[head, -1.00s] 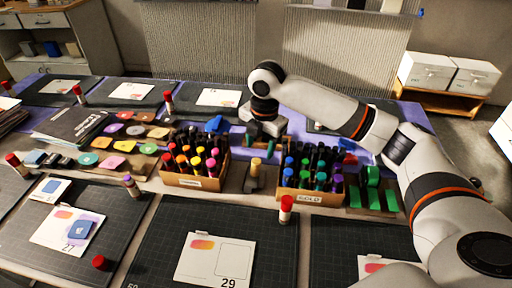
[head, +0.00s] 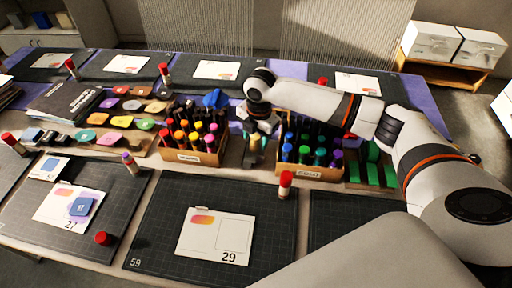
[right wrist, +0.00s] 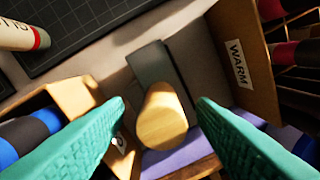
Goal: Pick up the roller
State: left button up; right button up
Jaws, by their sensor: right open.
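The roller (right wrist: 163,118) shows in the right wrist view as a round pale wooden handle end with a dark grey part behind it. It stands in the gap between two cardboard boxes of bottles. My right gripper (right wrist: 162,106) is open, with one teal finger on each side of the handle and no clear contact. In the head view my right gripper (head: 254,148) is over this gap and largely hides the roller. My left gripper is in neither view.
The box marked WARM (head: 202,157) stands left of the gap in the head view, and a second bottle box (head: 322,173) stands close on the right. A red-capped glue stick (head: 285,185) stands in front. Dark mats with cards cover the front.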

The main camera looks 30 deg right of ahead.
jog(key=shift+w+f, duration=0.1)
jog(key=shift+f, duration=0.8)
jog(key=shift+c, duration=0.4)
jog(key=shift+r, duration=0.1)
jog(key=c, duration=1)
